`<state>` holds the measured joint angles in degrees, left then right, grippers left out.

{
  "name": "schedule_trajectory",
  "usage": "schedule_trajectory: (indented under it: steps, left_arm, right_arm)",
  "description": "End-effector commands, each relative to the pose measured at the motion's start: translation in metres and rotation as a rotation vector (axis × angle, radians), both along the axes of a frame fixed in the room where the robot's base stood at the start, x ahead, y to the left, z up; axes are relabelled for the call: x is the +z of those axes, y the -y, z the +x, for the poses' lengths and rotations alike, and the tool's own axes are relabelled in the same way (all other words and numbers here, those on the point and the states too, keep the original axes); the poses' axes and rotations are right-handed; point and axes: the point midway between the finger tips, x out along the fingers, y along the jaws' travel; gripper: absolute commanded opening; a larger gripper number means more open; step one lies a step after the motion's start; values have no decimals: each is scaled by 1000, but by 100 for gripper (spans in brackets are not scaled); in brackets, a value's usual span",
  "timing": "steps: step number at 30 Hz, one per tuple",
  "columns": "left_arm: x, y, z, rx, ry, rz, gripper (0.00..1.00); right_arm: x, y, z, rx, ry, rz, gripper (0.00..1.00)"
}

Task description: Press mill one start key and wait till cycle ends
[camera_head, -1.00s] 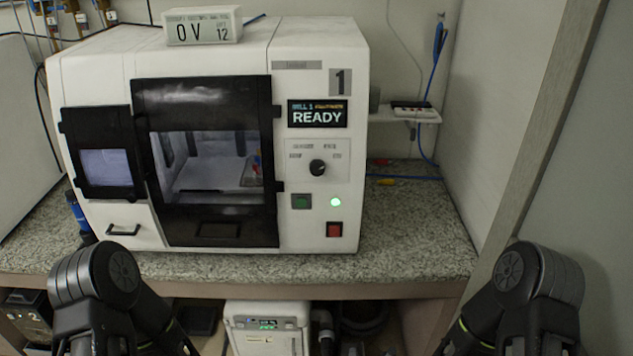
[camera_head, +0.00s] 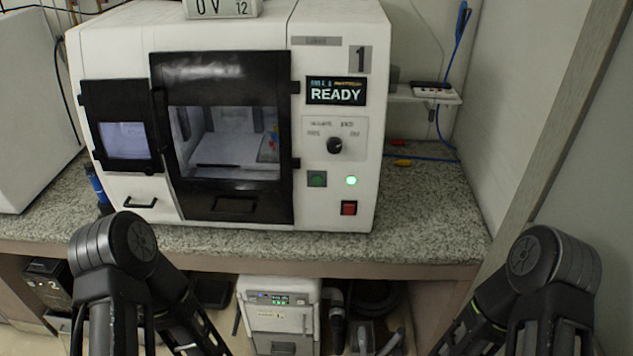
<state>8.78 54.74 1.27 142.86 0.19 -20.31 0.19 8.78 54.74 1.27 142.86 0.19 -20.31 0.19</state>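The white mill (camera_head: 345,205) marked "1" stands on the speckled countertop. Its display (camera_head: 336,91) reads "READY". Below the display is a black rotary knob (camera_head: 335,146). Under the knob are a dark green square key (camera_head: 317,179), a lit green round lamp (camera_head: 351,181) and a red square key (camera_head: 349,208). The dark-framed front door (camera_head: 226,140) looks shut, and a lit chamber shows through its window. Neither gripper is in view.
The granite-look counter (camera_head: 430,215) has free room right of the mill. A small wall shelf (camera_head: 425,95) holds a dark item, and blue cable hangs there. A white unit (camera_head: 280,312) stands under the counter. A box reading "0V" (camera_head: 220,8) sits on the mill.

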Motion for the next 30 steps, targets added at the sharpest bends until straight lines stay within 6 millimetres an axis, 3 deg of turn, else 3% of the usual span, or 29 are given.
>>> schedule_trajectory:
  steps: [15,30]
  left_arm:
    - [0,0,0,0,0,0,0]
    - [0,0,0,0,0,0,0]
  right_arm:
    - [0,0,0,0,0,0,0]
    - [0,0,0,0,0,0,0]
